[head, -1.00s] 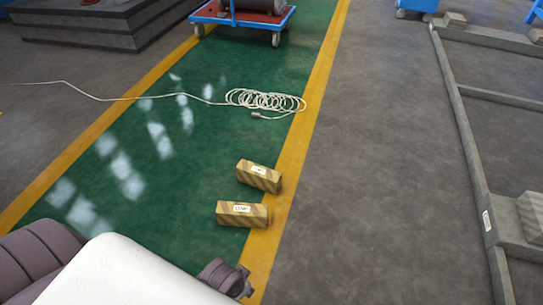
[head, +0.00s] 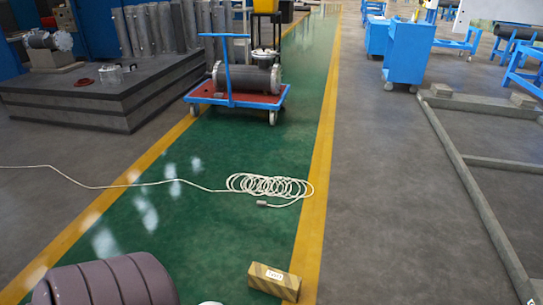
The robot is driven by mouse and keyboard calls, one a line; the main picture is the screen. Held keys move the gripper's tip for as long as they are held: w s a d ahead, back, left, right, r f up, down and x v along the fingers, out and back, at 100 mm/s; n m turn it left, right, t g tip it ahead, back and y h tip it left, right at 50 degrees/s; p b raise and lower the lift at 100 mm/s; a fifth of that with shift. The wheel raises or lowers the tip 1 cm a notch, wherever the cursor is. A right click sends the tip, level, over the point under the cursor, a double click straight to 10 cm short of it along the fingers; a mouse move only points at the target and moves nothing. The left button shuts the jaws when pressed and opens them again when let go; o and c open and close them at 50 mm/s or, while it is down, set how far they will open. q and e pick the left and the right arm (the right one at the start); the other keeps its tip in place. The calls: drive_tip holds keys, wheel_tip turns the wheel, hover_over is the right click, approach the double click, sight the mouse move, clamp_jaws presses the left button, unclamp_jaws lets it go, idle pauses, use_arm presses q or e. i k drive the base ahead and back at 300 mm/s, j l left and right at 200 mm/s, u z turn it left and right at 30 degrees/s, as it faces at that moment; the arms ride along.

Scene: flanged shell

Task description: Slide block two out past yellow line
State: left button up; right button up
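One tan wooden block (head: 273,281) with a white label lies on the green floor strip near the bottom edge of the head view. The label is too small to read with certainty. The block's right end meets the inner edge of the right yellow line (head: 318,200) in the picture. I see only this one block now. Neither gripper is in view; a ribbed purple-grey part of my own arm fills the lower left corner.
A coiled white cable (head: 270,186) lies across the green strip beyond the block. A blue-and-red cart (head: 238,98) carrying a cylinder stands further back. Grey floor (head: 400,210) right of the yellow line is clear up to a metal floor frame (head: 480,205).

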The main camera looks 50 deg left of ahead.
sight(279, 284)
drive_tip(key=j+z, duration=0.1)
drive_tip(key=j, duration=1.45)
